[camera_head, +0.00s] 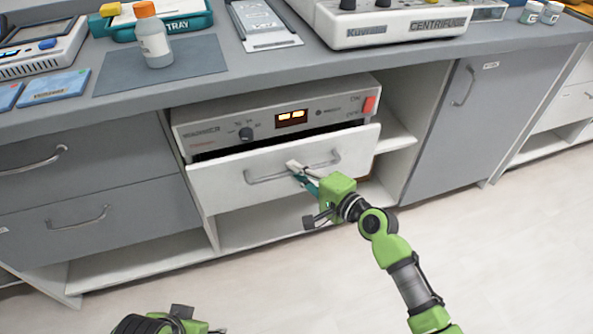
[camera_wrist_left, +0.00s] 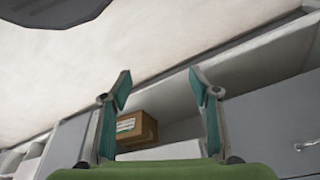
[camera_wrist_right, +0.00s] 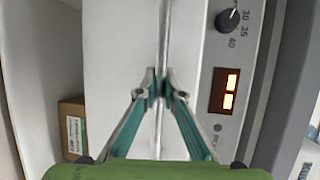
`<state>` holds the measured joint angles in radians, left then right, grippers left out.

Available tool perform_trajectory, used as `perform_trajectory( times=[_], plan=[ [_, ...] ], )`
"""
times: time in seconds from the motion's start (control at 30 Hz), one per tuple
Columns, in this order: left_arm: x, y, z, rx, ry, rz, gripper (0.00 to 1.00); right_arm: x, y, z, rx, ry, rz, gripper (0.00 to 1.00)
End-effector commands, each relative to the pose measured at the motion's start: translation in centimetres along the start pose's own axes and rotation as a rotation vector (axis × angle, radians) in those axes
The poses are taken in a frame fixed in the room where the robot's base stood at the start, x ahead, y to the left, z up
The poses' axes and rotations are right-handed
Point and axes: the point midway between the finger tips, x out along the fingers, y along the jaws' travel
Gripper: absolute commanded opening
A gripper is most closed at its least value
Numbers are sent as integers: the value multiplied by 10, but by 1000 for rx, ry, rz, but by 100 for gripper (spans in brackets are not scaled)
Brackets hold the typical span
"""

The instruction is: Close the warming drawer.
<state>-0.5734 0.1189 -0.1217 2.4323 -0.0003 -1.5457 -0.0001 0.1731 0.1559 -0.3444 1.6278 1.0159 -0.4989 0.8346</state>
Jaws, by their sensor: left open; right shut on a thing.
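The warming drawer (camera_head: 225,186) is a pale front panel under a control panel (camera_head: 275,118) with a knob and a lit orange display. It stands slightly open, with a dark gap along its top edge. My right gripper (camera_head: 298,170) is shut on the drawer's bar handle (camera_head: 262,178), near the handle's middle. The right wrist view shows its fingertips (camera_wrist_right: 158,84) closed around the handle (camera_wrist_right: 163,40). My left gripper (camera_wrist_left: 158,85) is open and empty, low in front of the cabinets. In the head view only part of it (camera_head: 180,318) shows at the bottom edge.
The counter above carries a white centrifuge (camera_head: 390,22), a bottle (camera_head: 152,38) on a grey mat (camera_head: 200,62) and a green tray (camera_head: 185,22). A brown box (camera_wrist_left: 137,130) sits on a shelf. The floor (camera_head: 470,260) in front is clear.

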Motion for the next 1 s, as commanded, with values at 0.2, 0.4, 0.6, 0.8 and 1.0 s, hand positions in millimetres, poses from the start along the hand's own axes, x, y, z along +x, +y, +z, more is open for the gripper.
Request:
perform_trajectory(
  times=[0.2,0.4,0.6,0.8,1.0],
  plan=[
    [5,0,3,0,-1,0,56,25,-4,-11,0,1,-2,0],
    [-3,0,1,-1,11,0,56,41,-8,-17,1,0,0,0],
    [-4,0,2,-1,10,0,56,41,-9,-18,0,2,-1,0],
    [-3,0,3,-1,7,0,56,41,-10,-18,-1,3,-2,26],
    [-3,0,3,0,6,-1,56,41,-9,-17,0,1,-1,26]
  ],
)
